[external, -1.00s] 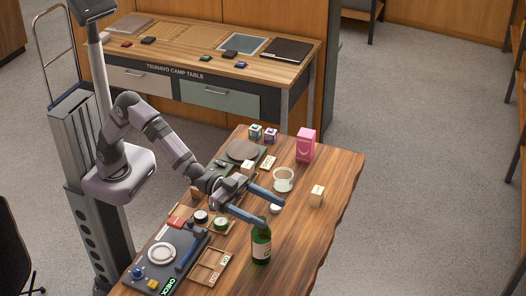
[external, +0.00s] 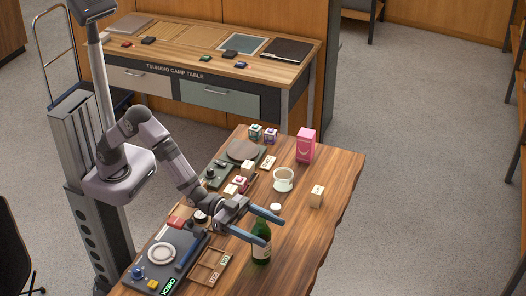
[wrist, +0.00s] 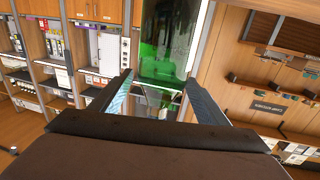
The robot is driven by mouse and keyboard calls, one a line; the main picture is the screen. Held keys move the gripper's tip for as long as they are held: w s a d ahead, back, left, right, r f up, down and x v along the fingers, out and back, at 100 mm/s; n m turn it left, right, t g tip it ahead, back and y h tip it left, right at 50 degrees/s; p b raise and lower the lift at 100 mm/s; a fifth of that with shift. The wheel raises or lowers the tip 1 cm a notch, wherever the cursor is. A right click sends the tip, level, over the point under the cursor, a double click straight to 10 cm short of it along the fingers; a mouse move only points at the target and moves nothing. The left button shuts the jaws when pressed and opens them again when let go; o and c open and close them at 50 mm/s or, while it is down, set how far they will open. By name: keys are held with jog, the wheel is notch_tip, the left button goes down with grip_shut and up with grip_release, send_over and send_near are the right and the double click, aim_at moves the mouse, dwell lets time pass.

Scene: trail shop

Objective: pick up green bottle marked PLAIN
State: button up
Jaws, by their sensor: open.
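A green bottle (external: 261,247) with a pale label stands upright near the front edge of the wooden table (external: 318,215). I cannot read its marking. My gripper (external: 273,227) is open, its two blue fingers reaching out at about the bottle's upper part. In the external view one finger passes close to the bottle's neck. In the wrist view the green bottle (wrist: 170,45) appears large and partly cut off by the top edge, ahead of and between the fingertips of my gripper (wrist: 160,88). I cannot tell whether a finger touches it.
A white cup on a saucer (external: 284,185), a small cream box (external: 317,196) and a pink box (external: 306,145) stand farther back. A wooden tray (external: 209,268) and a dark panel with a white dish (external: 162,252) lie left of the bottle. The table right of the bottle is clear.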

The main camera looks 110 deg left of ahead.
aim_at(269, 240)
notch_tip(269, 240, down, 4)
jog(key=shift+f, duration=0.2)
jog(key=shift+w+d+r, duration=0.1)
jog(key=shift+w+r, duration=0.05)
jog(key=shift+w, duration=0.3)
jog(key=shift+w+d+r, duration=0.1)
jog(key=shift+w, duration=0.35)
jog(key=shift+w+p, duration=0.3)
jog(key=shift+w, duration=0.3)
jog(key=c, duration=1.2)
jog(key=shift+c, duration=0.4)
jog(key=shift+r, duration=0.3)
notch_tip(269, 240, up, 9)
jog(key=shift+r+b, duration=0.15)
jog(key=shift+b, duration=0.2)
jog(key=shift+r, duration=0.1)
